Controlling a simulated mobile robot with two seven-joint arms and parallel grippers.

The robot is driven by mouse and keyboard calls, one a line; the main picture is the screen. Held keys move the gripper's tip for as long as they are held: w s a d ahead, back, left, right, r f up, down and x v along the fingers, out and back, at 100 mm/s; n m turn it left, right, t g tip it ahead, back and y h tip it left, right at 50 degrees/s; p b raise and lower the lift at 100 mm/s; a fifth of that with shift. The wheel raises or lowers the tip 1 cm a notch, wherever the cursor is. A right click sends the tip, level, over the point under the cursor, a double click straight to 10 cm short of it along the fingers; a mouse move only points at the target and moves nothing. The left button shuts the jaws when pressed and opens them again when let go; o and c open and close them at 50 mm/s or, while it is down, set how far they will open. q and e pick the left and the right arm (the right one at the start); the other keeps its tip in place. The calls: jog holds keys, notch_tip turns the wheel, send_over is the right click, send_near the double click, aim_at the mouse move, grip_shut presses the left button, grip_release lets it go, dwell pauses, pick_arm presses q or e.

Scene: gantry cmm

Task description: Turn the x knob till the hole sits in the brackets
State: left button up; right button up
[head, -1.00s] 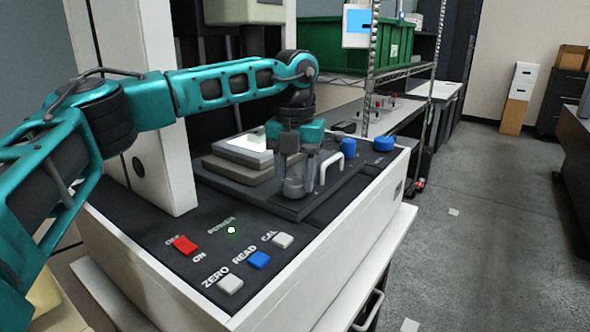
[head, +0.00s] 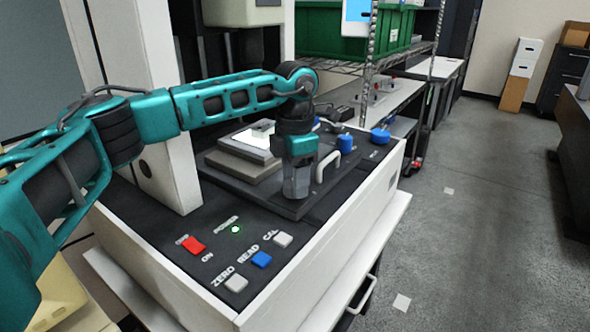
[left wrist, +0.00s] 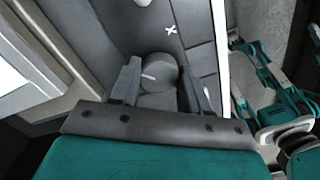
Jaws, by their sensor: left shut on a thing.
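My left gripper (head: 296,188) points down at the front of the dark machine panel. In the left wrist view its two fingers (left wrist: 158,82) sit on both sides of a round grey knob (left wrist: 157,72), shut on it. The knob has a short white mark, and a white X is printed on the panel beside it. In the head view the fingers hide the knob. The screen (head: 257,137) is lit pale on its grey housing behind the gripper. The hole and brackets are too small to make out. My right gripper is not seen.
A white handle (head: 327,166) stands close right of the gripper, with a blue knob (head: 345,143) and another blue knob (head: 380,135) beyond. In front are a red switch (head: 193,245), a blue button (head: 261,259) and grey buttons. A white column (head: 150,110) rises at left.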

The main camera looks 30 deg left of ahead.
pick_arm(q)
jog(key=shift+r+m, duration=0.1)
jog(key=shift+m, duration=0.5)
jog(key=shift+m+p, duration=0.45)
jog(key=shift+m, duration=0.15)
jog(key=o, duration=1.1)
jog(key=shift+c, duration=0.2)
notch_tip(320, 180, up, 13)
